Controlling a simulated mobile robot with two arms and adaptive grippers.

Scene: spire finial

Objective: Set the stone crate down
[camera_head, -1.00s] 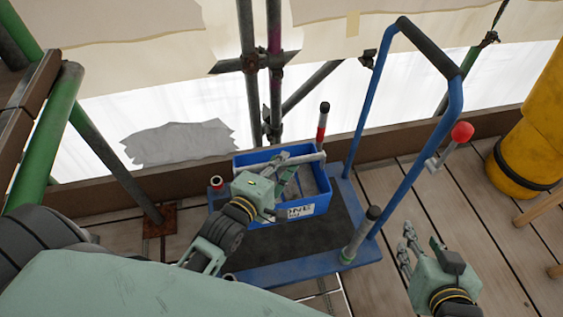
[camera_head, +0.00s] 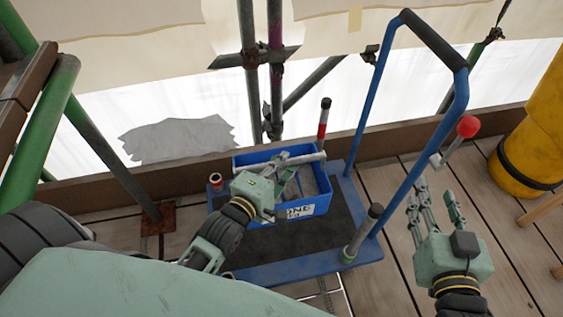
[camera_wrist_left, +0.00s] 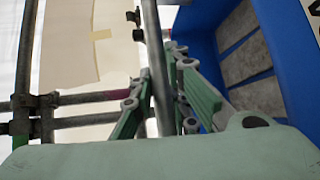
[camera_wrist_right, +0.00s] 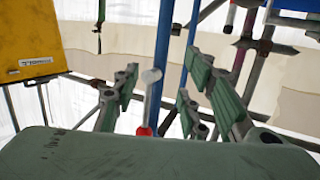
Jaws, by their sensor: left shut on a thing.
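The stone crate (camera_head: 322,205) is a blue open box with a white label, grey slabs inside and a grey bar handle (camera_head: 314,157) across its top. My left gripper (camera_head: 284,166) is shut on this handle. In the left wrist view the bar (camera_wrist_left: 159,85) runs between the fingers, beside the blue crate wall (camera_wrist_left: 285,60). The crate is over the back part of the blue trolley's black deck (camera_head: 290,240); I cannot tell whether its base touches. My right gripper (camera_head: 432,205) is open and empty, right of the trolley.
The trolley's tall blue push handle (camera_head: 368,90) rises at the right. A lever with a red knob (camera_head: 467,126) is near my right gripper. Short posts (camera_head: 362,232) stand at the deck's corners. Scaffold poles (camera_head: 250,80) are behind, a yellow cylinder (camera_head: 540,135) far right.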

